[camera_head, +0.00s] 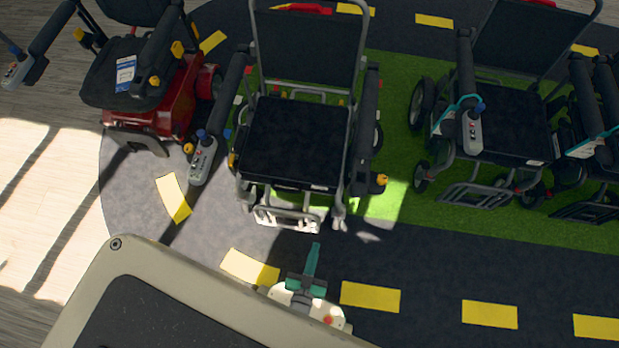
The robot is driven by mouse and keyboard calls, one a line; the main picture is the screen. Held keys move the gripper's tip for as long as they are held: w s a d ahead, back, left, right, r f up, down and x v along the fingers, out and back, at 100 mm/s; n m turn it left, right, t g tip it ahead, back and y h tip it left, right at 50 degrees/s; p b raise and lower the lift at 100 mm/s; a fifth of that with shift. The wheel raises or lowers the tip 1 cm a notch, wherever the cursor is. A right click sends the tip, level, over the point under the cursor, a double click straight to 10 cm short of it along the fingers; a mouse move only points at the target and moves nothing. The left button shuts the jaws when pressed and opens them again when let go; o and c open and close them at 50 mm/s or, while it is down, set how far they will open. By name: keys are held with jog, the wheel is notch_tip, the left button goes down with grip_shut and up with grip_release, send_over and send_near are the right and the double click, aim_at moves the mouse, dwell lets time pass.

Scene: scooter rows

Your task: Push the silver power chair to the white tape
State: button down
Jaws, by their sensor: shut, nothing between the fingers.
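A power chair with a silver-grey frame and a black seat (292,130) stands in the middle of the view, likely the silver power chair. Its pale footplate (290,217) faces me and its control box (203,160) with a blue knob is at its left. My gripper (315,248), with teal fingers, is shut and empty. It is just in front of the footplate, with a small gap of road showing between them in the picture. I cannot make out any white tape.
A red scooter chair (165,105) stands close at the left. Another grey-framed chair (505,120) stands at the right on green turf (400,85), with a further one partly cut off at the edge. Dark road with yellow dashes (370,297) is clear in front.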

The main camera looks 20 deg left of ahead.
jog(key=w+a+f+n+y, duration=0.1)
jog(key=w+a+f, duration=0.2)
jog(key=f, duration=0.8)
send_near(318, 195)
jog(key=shift+w+a+f+g, duration=0.15)
jog(key=shift+w+f, duration=0.3)
jog(key=shift+f, duration=0.25)
jog(key=shift+w+d+f+g, duration=0.15)
jog(key=shift+w+f, duration=0.25)
jog(key=shift+f, duration=0.3)
jog(key=shift+w+a, duration=0.1)
jog(key=shift+w+a, duration=0.35)
jog(key=shift+w, duration=1.1)
jog(key=shift+w+a, duration=0.35)
jog(key=shift+w, duration=1.1)
jog(key=shift+w+a, duration=0.35)
jog(key=shift+w, duration=1.2)
jog(key=shift+w+a, duration=0.35)
jog(key=shift+w, duration=1.05)
jog(key=shift+w+a, duration=0.35)
jog(key=shift+w, duration=1.1)
jog(key=shift+w+a, duration=0.35)
jog(key=shift+w, duration=1.2)
